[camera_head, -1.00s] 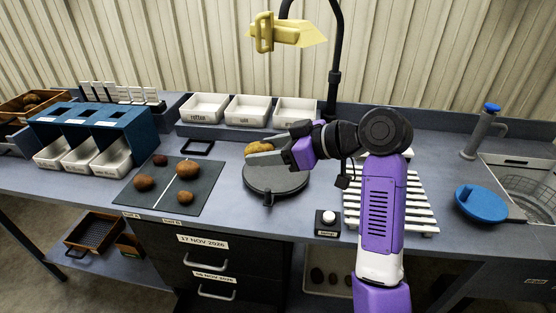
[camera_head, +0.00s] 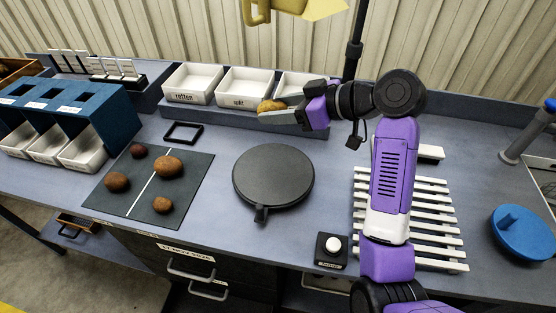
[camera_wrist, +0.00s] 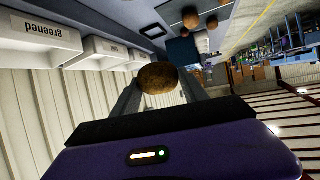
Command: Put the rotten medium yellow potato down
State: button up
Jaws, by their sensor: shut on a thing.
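My gripper (camera_head: 285,113) is shut on a brown-yellow potato (camera_head: 271,105). The potato also shows between the fingers in the wrist view (camera_wrist: 158,78). It is held near the front of the white bins, by the split bin (camera_head: 245,99); I cannot tell its exact height. The bin labelled rotten (camera_head: 192,98) stands to the left and looks empty. A third bin (camera_head: 300,88) is partly behind my gripper; in the wrist view the nearest bin (camera_wrist: 38,42) reads "greened".
A round dark turntable (camera_head: 273,176) is bare. Several potatoes lie on a dark divided mat (camera_head: 120,207). A blue rack (camera_head: 105,122) with white trays stands left. A slatted white rack (camera_head: 430,200), a button box (camera_head: 331,249) and a blue round lid (camera_head: 520,232) are right.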

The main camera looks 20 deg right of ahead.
aim_at(280, 173)
notch_tip(280, 173, down, 18)
jog(key=shift+r+p, duration=0.15)
jog(key=shift+p, duration=0.7)
jog(key=o, duration=1.4)
jog(key=shift+o, duration=0.2)
jog(key=shift+s+d, duration=0.1)
jog(key=shift+s, duration=0.05)
jog(key=b+v, duration=0.1)
jog(key=v, duration=1)
jog(key=shift+s+r+b, duration=0.2)
jog(key=shift+s+b, duration=0.1)
jog(key=shift+b, duration=0.1)
